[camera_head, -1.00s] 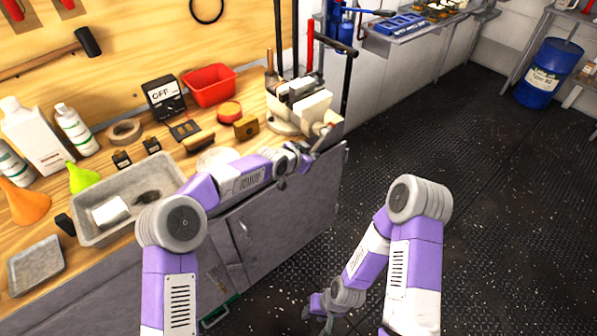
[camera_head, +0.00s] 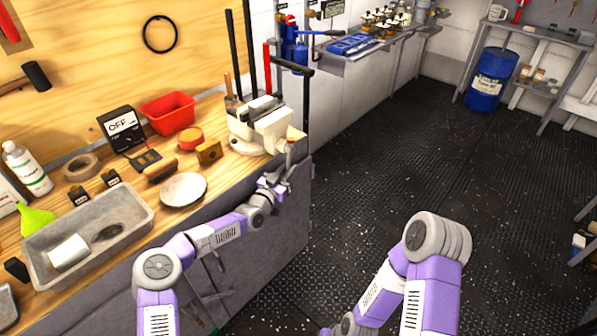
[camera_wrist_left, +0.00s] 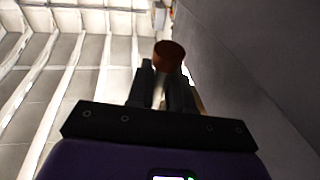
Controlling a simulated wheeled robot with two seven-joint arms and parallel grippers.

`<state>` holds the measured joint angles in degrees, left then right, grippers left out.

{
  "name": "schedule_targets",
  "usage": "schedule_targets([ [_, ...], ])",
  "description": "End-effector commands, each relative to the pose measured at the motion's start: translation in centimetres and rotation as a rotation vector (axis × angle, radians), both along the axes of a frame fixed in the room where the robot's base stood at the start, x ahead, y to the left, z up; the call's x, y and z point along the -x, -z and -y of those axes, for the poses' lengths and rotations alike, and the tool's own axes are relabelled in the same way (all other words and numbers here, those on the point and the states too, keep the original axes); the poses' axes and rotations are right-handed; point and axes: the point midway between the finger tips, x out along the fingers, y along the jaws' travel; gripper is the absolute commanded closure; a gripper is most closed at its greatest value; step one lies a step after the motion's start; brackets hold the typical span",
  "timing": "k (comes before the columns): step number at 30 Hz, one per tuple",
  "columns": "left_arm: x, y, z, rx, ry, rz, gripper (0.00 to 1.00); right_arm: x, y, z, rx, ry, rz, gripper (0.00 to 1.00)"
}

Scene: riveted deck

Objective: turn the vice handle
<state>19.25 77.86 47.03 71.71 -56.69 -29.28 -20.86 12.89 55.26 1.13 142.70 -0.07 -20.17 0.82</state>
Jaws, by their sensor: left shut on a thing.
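The pale vice (camera_head: 262,130) stands on the bench's near right corner in the head view. Its handle is at the front of the jaw, small and partly hidden by my left gripper (camera_head: 284,168), which is just below the jaw. In the left wrist view a brown round handle end (camera_wrist_left: 169,56) sits at the fingertips of my left gripper (camera_wrist_left: 162,84), which is shut on the handle. My right arm hangs low over the floor; its gripper is cut off by the bottom edge of the head view.
A white plate (camera_head: 183,189), a grey tray (camera_head: 52,232), a brass-coloured block (camera_head: 208,152) and a red bin (camera_head: 168,113) are on the bench left of the vice. A dark upright bar (camera_head: 306,105) stands behind the vice.

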Motion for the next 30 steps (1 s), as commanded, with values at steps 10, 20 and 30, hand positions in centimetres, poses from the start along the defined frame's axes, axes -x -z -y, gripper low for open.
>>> schedule_targets([
  [10,-0.60,-0.70,-1.48,0.024,-0.029,0.028,1.00,0.01,-0.04,-0.01,0.000,0.000,0.000,0.57],
  [20,-0.57,-0.71,-1.30,0.024,-0.026,0.028,0.60,0.01,-0.03,0.00,0.000,0.000,0.000,0.57],
  [30,-0.08,-0.36,-1.22,0.020,-0.018,0.022,0.59,0.01,-0.22,-0.01,0.000,0.000,0.000,0.57],
])
